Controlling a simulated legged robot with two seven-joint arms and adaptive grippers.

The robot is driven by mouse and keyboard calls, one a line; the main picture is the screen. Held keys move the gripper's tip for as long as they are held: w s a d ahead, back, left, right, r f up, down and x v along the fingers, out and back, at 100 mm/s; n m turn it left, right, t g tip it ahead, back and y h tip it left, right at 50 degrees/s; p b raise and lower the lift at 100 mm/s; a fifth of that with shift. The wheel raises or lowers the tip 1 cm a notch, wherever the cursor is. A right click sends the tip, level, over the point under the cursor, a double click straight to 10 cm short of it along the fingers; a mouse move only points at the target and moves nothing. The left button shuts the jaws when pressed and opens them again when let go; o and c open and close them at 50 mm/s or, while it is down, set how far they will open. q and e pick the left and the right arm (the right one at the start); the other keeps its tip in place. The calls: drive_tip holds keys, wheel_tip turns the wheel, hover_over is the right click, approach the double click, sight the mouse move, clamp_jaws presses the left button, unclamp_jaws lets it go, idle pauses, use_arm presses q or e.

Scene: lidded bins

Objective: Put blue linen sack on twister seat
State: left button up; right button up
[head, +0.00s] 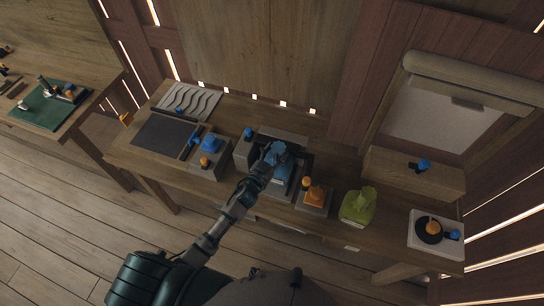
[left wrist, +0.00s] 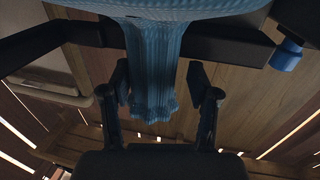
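The blue linen sack (head: 283,160) stands at the middle of the long workbench, in a dark-framed fixture. My left gripper (head: 268,163) reaches it from the front. In the left wrist view, the sack's ribbed neck (left wrist: 153,75) hangs between the two fingers of my left gripper (left wrist: 160,88). The fingers are apart on either side of the neck, with a visible gap at the right finger. I cannot tell for sure which fixture is the twister seat; a pale plate with a black disc (head: 430,232) and an orange knob is at the bench's right end. My right gripper is not in view.
A yellow-green sack (head: 357,208) and an orange object on a grey block (head: 314,194) stand right of the blue sack. A blue-topped block (head: 210,147) and a dark panel (head: 163,136) lie left. A wooden box (head: 413,173) is at the back right.

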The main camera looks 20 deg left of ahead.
use_arm(q)
drive_tip(key=shift+r+p, duration=0.45)
drive_tip(key=shift+r, duration=0.15)
drive_tip(key=b+v, duration=0.1)
drive_tip(key=v, duration=1.1)
drive_tip(key=shift+b, duration=0.4)
drive_tip(key=shift+a, duration=0.1)
